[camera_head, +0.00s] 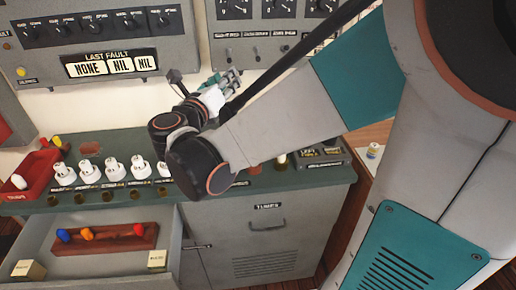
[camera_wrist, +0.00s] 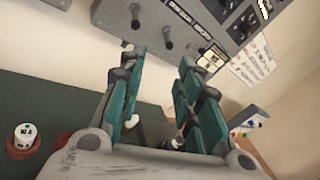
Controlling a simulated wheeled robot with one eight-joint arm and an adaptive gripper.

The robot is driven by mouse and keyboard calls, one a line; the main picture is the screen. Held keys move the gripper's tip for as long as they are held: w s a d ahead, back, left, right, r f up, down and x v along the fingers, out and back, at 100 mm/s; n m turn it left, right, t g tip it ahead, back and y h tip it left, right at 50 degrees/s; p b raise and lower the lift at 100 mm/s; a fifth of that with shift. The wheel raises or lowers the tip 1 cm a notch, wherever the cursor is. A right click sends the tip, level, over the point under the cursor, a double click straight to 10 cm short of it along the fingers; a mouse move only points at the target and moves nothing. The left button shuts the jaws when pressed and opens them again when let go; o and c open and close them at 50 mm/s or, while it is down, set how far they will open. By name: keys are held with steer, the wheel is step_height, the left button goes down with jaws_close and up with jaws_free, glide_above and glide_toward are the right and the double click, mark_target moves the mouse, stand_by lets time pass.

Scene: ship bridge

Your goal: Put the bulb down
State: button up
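My gripper (camera_head: 226,80) is raised above the back of the counter, in front of the wall panels. In the wrist view its teal fingers (camera_wrist: 161,58) stand apart with no bulb visible between their tips. A small pale bulb-like thing (camera_head: 281,158) is on the counter beside the dark label box. Small white bits show low around the fingers in the wrist view, too covered to identify. A red tray (camera_head: 37,174) at the left holds a white bulb (camera_head: 19,182) and yellow and orange ones.
Several white sockets (camera_head: 88,170) line the counter (camera_head: 235,186). A dark label box (camera_head: 320,154) stands at its right end. The open drawer (camera_head: 100,262) juts out at the lower left. Wall panels (camera_head: 100,52) with knobs rise behind. A small jar (camera_head: 374,151) stands farther right.

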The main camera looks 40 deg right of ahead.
steer(key=w+a+r+n+t+y, duration=0.2)
steer(key=a+r+n+t+y, duration=0.2)
steer(key=a+r+n+t, duration=0.45)
steer(key=a+f+n+y, duration=0.1)
steer(key=a+n+y, duration=0.8)
steer(key=n, duration=0.8)
steer(key=s+a+f+n+g+y, duration=0.3)
steer(key=s+f+n+g+y, duration=0.2)
steer(key=s+f+n, duration=0.45)
steer(key=s+d+f+n+g+h, duration=0.1)
steer(key=s+d+f+n+g, duration=0.1)
steer(key=s+f, duration=0.3)
steer(key=s+d+f+n+g+h, duration=0.2)
steer(key=s+d+f+n+g, duration=0.1)
steer(key=s+f+n+g, duration=0.1)
step_height(320, 180, down, 2)
steer(key=shift+s+f+n, duration=0.15)
steer(key=shift+s+n, duration=0.55)
steer(key=shift+s, duration=0.2)
steer(key=shift+a, duration=0.15)
